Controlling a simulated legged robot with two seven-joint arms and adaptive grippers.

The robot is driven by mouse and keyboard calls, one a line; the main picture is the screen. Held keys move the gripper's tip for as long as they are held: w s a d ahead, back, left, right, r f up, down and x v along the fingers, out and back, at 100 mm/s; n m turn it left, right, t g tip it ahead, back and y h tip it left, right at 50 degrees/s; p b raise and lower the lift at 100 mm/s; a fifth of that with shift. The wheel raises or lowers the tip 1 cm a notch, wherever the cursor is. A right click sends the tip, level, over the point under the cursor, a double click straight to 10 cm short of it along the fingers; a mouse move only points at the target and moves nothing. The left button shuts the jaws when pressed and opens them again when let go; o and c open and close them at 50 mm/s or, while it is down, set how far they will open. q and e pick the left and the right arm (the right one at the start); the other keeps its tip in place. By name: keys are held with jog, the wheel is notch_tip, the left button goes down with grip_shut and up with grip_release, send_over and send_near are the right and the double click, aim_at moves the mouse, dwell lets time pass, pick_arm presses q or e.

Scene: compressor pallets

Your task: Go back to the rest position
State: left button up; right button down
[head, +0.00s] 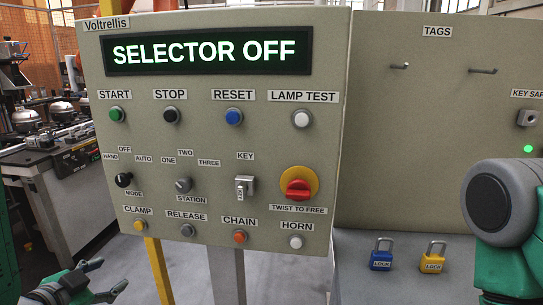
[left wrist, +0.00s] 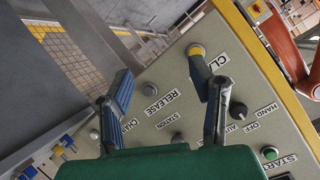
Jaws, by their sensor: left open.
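My left gripper (head: 92,283) is at the lower left of the head view, below and to the left of the control panel (head: 215,215). Its fingers are apart and nothing is between them. In the left wrist view the open left gripper (left wrist: 165,85) shows in front of the tilted-looking panel, with the CLAMP button (left wrist: 196,50) near one finger. The panel's display (head: 205,51) reads SELECTOR OFF. The mode selector (head: 124,180) is a black knob, and the station selector (head: 184,185) is beside it. A green and dark arm part of mine is at the right edge; my right gripper is not visible.
A tags board (head: 430,120) with empty hooks stands right of the panel. A blue padlock (head: 381,255) and a yellow padlock (head: 433,257) are on the grey surface below it. A red emergency stop (head: 298,189) sticks out of the panel. A machine bench (head: 70,175) stands at left.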

pick_arm(q)
jog(key=s+d+f+n+g, duration=0.2)
jog(key=s+f+g, duration=0.3)
jog(key=f, duration=0.4)
jog(key=s+d+f+n+g, duration=0.2)
jog(key=s+f, duration=0.5)
jog(key=f, duration=0.1)
jog(key=s+d+f+n+g, duration=0.1)
jog(key=s+f+g, duration=0.1)
jog(key=s, duration=0.4)
jog(key=s+d+f+n+g, duration=0.1)
jog(key=s+d+f+g, duration=0.1)
jog(key=s+f, duration=0.3)
jog(key=shift+s+d+f+n+g+y, duration=0.25)
jog(key=shift+s+g, duration=0.55)
jog(key=shift+s, duration=0.45)
